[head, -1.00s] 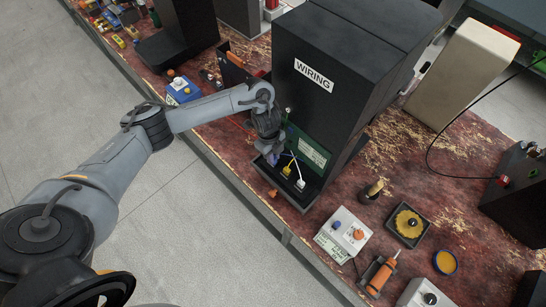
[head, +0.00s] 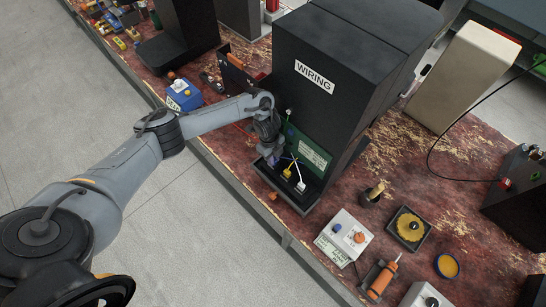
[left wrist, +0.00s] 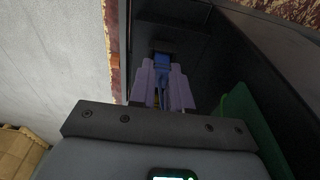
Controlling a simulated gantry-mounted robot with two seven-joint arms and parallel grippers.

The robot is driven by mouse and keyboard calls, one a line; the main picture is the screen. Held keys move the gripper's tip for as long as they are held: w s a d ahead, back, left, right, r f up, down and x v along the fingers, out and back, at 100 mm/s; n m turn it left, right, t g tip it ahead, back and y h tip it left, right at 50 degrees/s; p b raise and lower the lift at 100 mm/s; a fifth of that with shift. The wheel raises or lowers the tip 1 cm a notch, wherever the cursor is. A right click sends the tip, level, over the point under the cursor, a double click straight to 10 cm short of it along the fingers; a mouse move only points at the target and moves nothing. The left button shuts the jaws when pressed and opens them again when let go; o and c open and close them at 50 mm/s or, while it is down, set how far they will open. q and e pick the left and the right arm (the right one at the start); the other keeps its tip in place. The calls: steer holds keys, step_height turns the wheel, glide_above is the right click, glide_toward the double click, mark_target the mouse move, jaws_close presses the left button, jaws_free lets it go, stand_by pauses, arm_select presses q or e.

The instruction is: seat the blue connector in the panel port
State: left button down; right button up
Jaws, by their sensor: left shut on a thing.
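My left gripper (head: 271,156) is at the front of the black WIRING cabinet (head: 316,108), low beside the green panel (head: 307,149). In the left wrist view the two pale purple fingers (left wrist: 163,85) are shut on the blue connector (left wrist: 162,62), with a blue lead running back between them. In the head view the connector is mostly hidden by the gripper. I cannot make out the port or whether the connector touches it. A yellow connector (head: 287,173) and a white connector (head: 301,187) stand in the cabinet's tray, just right of the gripper. My right gripper is not in view.
The green panel edge (left wrist: 238,110) is close at the right in the left wrist view. A blue box (head: 184,96) stands left of the cabinet. A white control box (head: 344,233) and an orange-handled tool (head: 383,277) lie to the right. The bench front edge is near my arm.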

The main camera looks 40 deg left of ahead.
arm_select(q)
steer(key=shift+f, duration=0.15)
steer(key=c, duration=1.1)
jaws_free()
steer(key=shift+r, duration=0.3)
steer(key=shift+w+a+r+p, duration=0.1)
steer(key=shift+a+r+p, duration=0.3)
steer(key=shift+r, duration=1.55)
steer(key=shift+s+a+r+p, duration=0.15)
steer(key=shift+r+p, duration=0.35)
steer(key=shift+r, duration=1.4)
steer(key=shift+w+a+r+p, duration=0.15)
steer(key=shift+a+r+p, duration=0.25)
steer(key=shift+r, duration=1.55)
steer(key=shift+d, duration=0.1)
